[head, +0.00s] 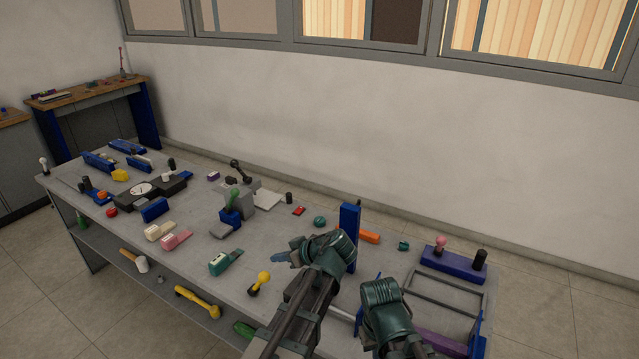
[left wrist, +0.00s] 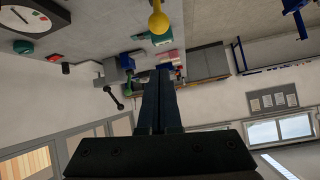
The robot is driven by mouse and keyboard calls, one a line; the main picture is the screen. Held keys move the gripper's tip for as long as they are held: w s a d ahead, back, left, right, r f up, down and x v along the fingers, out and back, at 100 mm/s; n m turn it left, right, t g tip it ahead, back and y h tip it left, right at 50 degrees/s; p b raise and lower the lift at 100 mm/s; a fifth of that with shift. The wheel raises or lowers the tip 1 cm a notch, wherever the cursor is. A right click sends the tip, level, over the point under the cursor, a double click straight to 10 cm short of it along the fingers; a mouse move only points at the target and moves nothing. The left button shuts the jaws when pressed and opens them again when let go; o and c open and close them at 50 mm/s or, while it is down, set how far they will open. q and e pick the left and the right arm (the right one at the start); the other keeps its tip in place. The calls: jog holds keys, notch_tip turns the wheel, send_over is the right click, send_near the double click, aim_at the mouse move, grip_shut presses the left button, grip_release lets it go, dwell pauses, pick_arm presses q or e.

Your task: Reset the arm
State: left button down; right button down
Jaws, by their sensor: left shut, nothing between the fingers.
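My left arm (head: 305,300) comes up from the bottom of the head view and bends to the left over the grey workbench (head: 200,255). My left gripper (head: 280,258) points left above the bench, apart from the objects around it. In the left wrist view the two dark fingers of the left gripper (left wrist: 161,78) lie together, shut and empty. Part of my other arm (head: 388,310) shows at the lower right of the head view. Its gripper is not in view.
A blue block with a green knob (head: 231,210) lies farther back. A blue base with knobs (head: 453,262) is at right.

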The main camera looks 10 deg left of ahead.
pick_arm(q)
jog(key=s+d+f+m+g+h, duration=0.2)
jog(key=s+d+f+m+h, duration=0.2)
jog(key=s+d+m, duration=0.3)
jog(key=s+d+f+m+g+h, duration=0.2)
jog(key=s+d+f+m+h, duration=0.2)
jog(key=s+d+m, duration=0.4)
jog(key=s+f, duration=0.1)
jog(key=s, duration=0.3)
jog(key=shift+s+d+g+h, duration=0.3)
jog(key=shift+d+g, duration=0.05)
jog(key=shift+g, duration=0.05)
dwell(1.0)
